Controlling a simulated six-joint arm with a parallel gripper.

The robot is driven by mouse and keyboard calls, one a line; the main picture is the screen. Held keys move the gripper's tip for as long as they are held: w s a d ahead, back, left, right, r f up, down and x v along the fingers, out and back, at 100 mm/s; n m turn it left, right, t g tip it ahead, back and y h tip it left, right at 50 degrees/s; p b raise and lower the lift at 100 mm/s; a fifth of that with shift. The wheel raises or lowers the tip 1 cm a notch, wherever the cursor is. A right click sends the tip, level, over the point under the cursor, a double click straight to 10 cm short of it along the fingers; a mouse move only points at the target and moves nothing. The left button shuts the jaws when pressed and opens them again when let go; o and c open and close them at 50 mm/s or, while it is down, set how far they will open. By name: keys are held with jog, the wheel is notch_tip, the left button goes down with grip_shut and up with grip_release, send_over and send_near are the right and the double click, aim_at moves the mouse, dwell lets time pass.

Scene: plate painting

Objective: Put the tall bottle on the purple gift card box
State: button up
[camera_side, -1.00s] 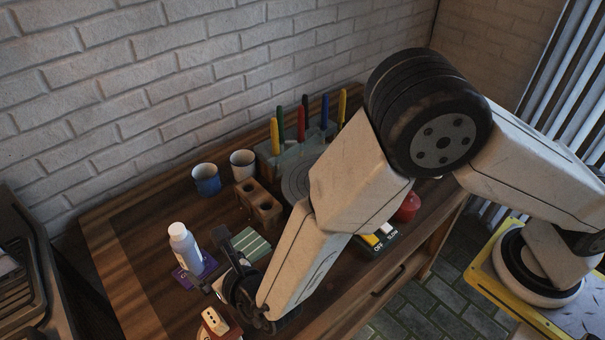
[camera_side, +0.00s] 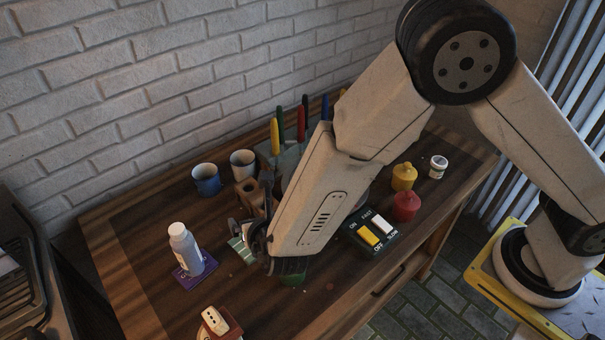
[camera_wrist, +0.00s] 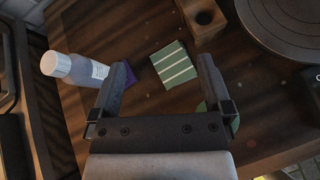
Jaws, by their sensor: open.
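The tall bottle (camera_side: 183,249) is pale with a white cap and stands upright on the purple gift card box (camera_side: 205,267) at the left of the table. In the wrist view the bottle (camera_wrist: 88,71) is at the upper left, and part of the purple box (camera_wrist: 130,73) shows between it and my left finger. My gripper (camera_wrist: 165,80) is open and empty, apart from the bottle. In the side view my gripper (camera_side: 243,235) is to the right of the bottle, partly hidden by my arm.
A green striped card (camera_wrist: 174,65) lies beneath my gripper. A brown block with holes (camera_wrist: 202,18), a blue cup (camera_side: 207,180) and a white cup (camera_side: 243,163) stand behind. A switch box (camera_side: 370,232), red pot (camera_side: 406,207) and yellow pot (camera_side: 403,177) are right. A white-topped red object (camera_side: 215,322) is at the front.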

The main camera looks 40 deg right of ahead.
jog(key=s+d+r+m+g+h, duration=0.2)
jog(key=d+m+g, duration=0.2)
jog(key=d+m, duration=0.3)
jog(key=s+d+r+m+g+h, duration=0.1)
jog(key=s+d+m+g, duration=0.3)
jog(key=d, duration=0.6)
jog(key=s+d+r+m+y, duration=0.2)
jog(key=s+d+m, duration=0.1)
jog(key=m, duration=0.7)
jog(key=s+d+r+m+y, duration=0.3)
jog(key=s+d+m, duration=0.1)
jog(key=m, duration=0.6)
jog(key=shift+s+d+g+y, duration=0.15)
jog(key=shift+d+g+y, duration=0.15)
jog(key=shift+d+g, duration=0.15)
